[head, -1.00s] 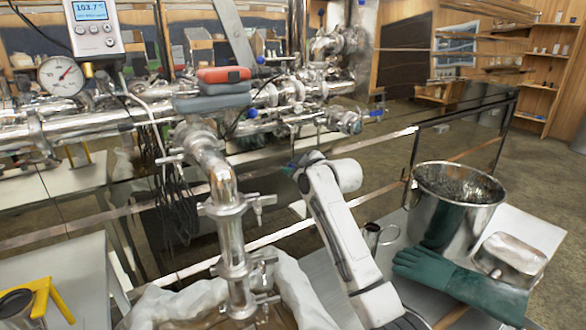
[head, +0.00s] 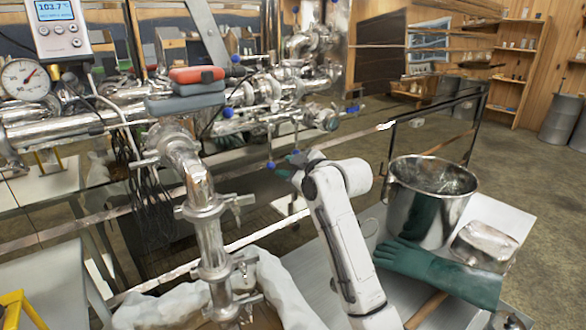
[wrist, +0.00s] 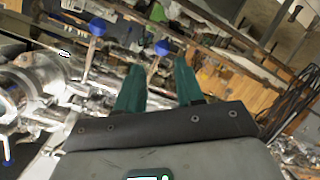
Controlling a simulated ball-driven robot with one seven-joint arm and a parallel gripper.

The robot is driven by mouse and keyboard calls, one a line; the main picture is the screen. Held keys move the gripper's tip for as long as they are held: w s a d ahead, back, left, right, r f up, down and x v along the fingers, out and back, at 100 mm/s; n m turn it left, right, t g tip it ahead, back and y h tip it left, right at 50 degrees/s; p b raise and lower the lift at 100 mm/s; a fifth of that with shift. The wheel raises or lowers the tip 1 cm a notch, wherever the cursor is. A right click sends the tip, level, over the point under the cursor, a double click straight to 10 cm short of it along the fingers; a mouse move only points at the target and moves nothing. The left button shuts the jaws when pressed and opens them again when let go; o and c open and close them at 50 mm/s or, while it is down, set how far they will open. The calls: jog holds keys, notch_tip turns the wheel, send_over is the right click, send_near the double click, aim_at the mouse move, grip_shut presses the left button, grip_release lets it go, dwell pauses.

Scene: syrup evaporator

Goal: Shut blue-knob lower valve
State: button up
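In the head view, a blue knob (head: 271,165) hangs on a thin rod below the steel pipework, just left of my gripper (head: 290,166). Another blue knob (head: 295,152) shows by the fingertips. I cannot tell which is the lower valve's. In the wrist view, a blue knob (wrist: 162,47) on a rod appears between and beyond the green fingertips of my gripper (wrist: 158,72). A second blue knob (wrist: 97,26) is to the left. The fingers are apart with nothing held, and contact with a knob cannot be made out.
Other blue knobs, one at the pipe's left (head: 228,112) and one at the right end (head: 350,109), sit higher. A steel pot (head: 432,210), a green glove (head: 440,272) and a metal container (head: 484,246) stand on a table at right. A vertical steel pipe (head: 208,245) stands left of my arm.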

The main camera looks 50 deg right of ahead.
jog(key=shift+v, duration=1.05)
